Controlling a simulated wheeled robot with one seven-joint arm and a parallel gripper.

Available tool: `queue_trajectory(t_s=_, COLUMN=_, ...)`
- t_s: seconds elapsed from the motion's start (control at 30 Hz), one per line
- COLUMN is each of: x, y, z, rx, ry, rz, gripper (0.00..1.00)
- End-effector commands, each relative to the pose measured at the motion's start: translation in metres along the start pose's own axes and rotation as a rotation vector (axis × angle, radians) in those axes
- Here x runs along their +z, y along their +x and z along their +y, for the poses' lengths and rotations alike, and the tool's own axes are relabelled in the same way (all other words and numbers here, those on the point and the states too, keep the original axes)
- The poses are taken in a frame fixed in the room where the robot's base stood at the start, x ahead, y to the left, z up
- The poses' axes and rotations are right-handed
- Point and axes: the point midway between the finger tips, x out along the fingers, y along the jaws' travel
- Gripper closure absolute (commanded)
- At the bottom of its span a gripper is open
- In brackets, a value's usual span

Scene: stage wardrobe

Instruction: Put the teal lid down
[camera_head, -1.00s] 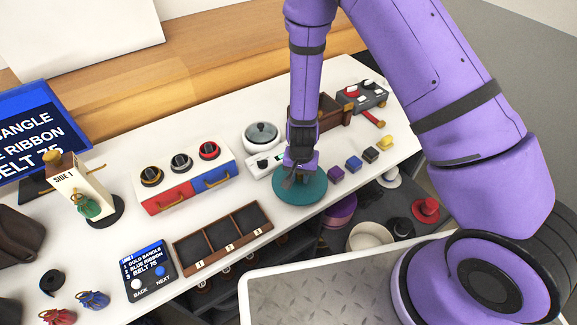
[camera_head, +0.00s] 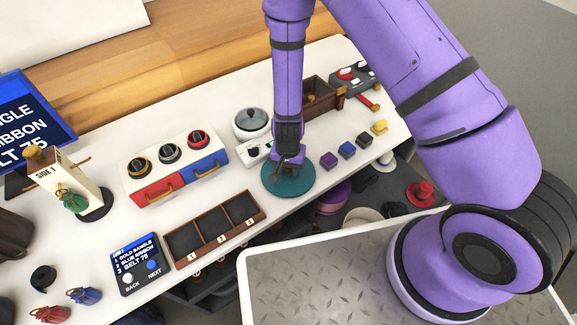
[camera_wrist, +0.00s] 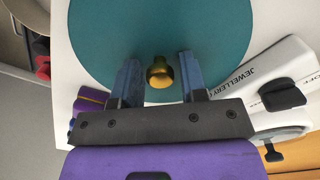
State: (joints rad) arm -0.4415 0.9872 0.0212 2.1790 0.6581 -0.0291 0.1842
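The teal lid (camera_head: 292,187) is a flat round disc lying on the white counter close to its front edge. In the wrist view the teal lid (camera_wrist: 110,45) fills much of the picture. Its gold knob (camera_wrist: 159,74) stands between the two fingers of my gripper (camera_wrist: 159,80), with a gap on each side. In the head view my gripper (camera_head: 289,163) is right above the lid, pointing down, and hides the knob. My gripper is open around the knob.
Several small blocks, among them a purple one (camera_head: 328,160), stand right of the lid. A compartment tray (camera_head: 258,214) is to the left. A white pot with a grey lid (camera_head: 250,121) and a jewellery box (camera_head: 255,151) are behind. Below the counter edge is a purple round container (camera_head: 333,200).

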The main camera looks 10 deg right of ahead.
Motion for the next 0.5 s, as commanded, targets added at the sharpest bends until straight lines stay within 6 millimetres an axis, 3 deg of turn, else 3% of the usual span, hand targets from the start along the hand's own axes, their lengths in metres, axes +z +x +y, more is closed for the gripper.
queue_trajectory(t_s=0.33, x=0.000, y=-0.001, z=0.000, rx=0.000, ry=0.000, rz=0.000, gripper=0.48)
queue_trajectory(t_s=0.5, x=0.000, y=-0.013, z=0.000, rx=0.000, ry=-0.001, rz=0.002, gripper=0.48)
